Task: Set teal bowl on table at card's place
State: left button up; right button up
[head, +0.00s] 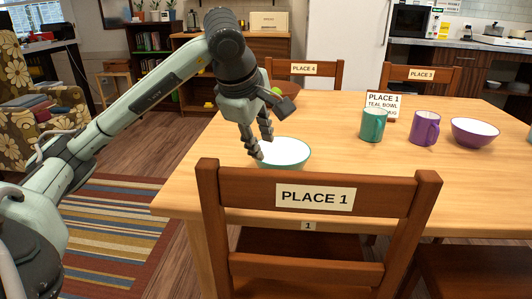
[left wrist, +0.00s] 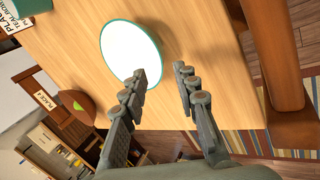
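The teal bowl (head: 290,153), white inside, stands upright on the wooden table (head: 335,165), behind the chair labelled PLACE 1 (head: 315,197). It also shows in the left wrist view (left wrist: 130,45). My left gripper (head: 264,147) points down at the bowl's left rim. In the left wrist view its fingers (left wrist: 161,73) are apart, one overlapping the bowl and one outside it, with the rim near the gap; contact cannot be told. The card (head: 385,99) reads PLACE 1, TEAL BOWL; its last line is partly hidden by the teal mug (head: 372,125). My right gripper is not in view.
A purple mug (head: 425,129) and purple bowl (head: 475,132) stand right of the teal mug. Chairs labelled PLACE 4 (head: 290,69) and PLACE 3 (head: 421,74) stand at the far side. The tabletop between the teal bowl and teal mug is clear.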

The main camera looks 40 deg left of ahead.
pick_arm(q)
jog(key=shift+v, duration=1.25)
dwell(0.4)
